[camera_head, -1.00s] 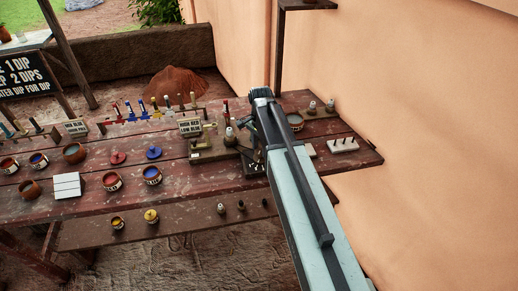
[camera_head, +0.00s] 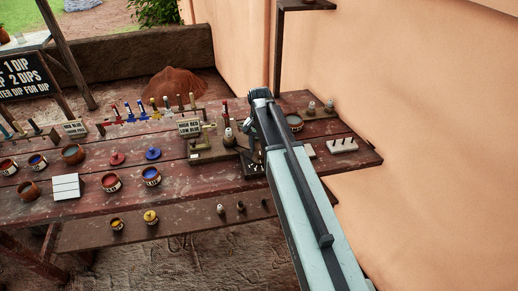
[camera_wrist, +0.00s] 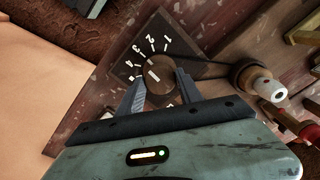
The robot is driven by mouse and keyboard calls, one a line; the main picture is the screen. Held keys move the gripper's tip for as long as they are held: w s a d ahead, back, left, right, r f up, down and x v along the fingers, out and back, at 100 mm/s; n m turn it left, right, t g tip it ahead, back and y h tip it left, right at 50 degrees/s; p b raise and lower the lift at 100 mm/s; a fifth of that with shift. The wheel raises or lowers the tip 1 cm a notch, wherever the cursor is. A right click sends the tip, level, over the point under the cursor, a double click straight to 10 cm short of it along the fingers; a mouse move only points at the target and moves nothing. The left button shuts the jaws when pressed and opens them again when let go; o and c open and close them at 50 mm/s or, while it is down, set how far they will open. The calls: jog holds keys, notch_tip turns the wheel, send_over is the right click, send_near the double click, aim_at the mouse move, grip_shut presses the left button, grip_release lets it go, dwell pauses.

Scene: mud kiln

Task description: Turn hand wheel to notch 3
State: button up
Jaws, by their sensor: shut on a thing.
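The hand wheel (camera_wrist: 157,72) is a round brown knob with a short pale mark on its face. It sits on a dark square dial plate (camera_wrist: 187,68) with white ticks and numerals, 1 to 4 among them, around its upper and left side. The pale mark slants toward the upper left, roughly the 3 to 4 side; the exact notch is hard to tell. My gripper (camera_wrist: 160,92) has one finger on each side of the knob and is shut on it.
A pale-tipped fitting (camera_wrist: 262,88) stands right of the dial. A pegged block (camera_head: 342,146) lies to the right, near the wall (camera_head: 420,120).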

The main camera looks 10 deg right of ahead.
aim_at(260, 151)
jog(key=shift+n, duration=0.4)
jog(key=o, duration=1.4)
jog(key=shift+c, duration=0.2)
jog(key=shift+r, duration=0.15)
notch_tip(260, 151, up, 8)
jog(key=p, duration=0.8)
jog(key=shift+f, duration=0.25)
